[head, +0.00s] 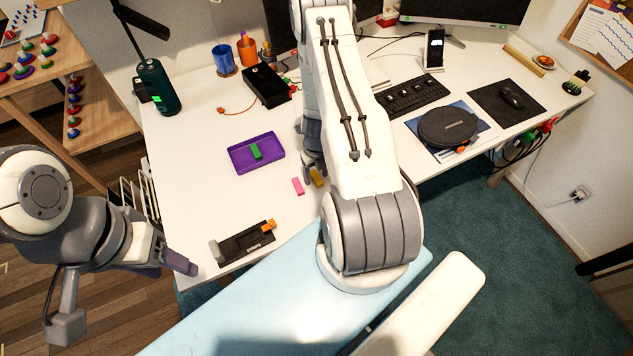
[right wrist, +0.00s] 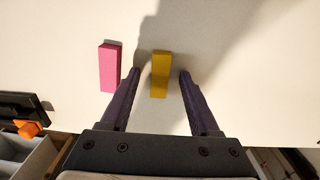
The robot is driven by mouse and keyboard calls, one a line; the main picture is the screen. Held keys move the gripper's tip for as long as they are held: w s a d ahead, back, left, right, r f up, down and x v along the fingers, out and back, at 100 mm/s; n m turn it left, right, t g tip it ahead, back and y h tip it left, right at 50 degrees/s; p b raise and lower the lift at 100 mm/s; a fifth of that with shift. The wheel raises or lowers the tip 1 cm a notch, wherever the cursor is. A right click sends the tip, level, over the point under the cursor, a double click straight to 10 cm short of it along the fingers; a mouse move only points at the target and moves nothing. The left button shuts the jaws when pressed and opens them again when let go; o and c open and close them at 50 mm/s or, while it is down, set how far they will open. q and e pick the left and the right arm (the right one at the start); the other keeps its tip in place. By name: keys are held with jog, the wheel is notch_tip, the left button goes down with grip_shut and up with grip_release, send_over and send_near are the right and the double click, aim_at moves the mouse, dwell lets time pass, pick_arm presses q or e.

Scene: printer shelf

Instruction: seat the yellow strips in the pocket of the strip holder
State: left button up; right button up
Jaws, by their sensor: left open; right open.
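A yellow strip (right wrist: 160,74) lies on the white table between the open fingers of my right gripper (right wrist: 158,78), apart from both. In the head view the yellow strip (head: 317,178) is partly hidden by my right gripper (head: 312,172). A pink strip (right wrist: 109,67) lies just left of the left finger; it also shows in the head view (head: 298,186). The black strip holder (head: 246,243), with an orange part at its right end, lies near the table's front edge. My left gripper (head: 178,262) is open and empty beside the holder's left end, at the table edge.
A purple tray (head: 238,166) with a green strip (head: 256,151) in it lies left of my right gripper. A black box (head: 266,85), cups and a dark green bottle (head: 157,88) stand farther back. The table between tray and holder is clear.

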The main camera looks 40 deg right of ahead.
grip_shut()
jog(key=shift+r, duration=0.1)
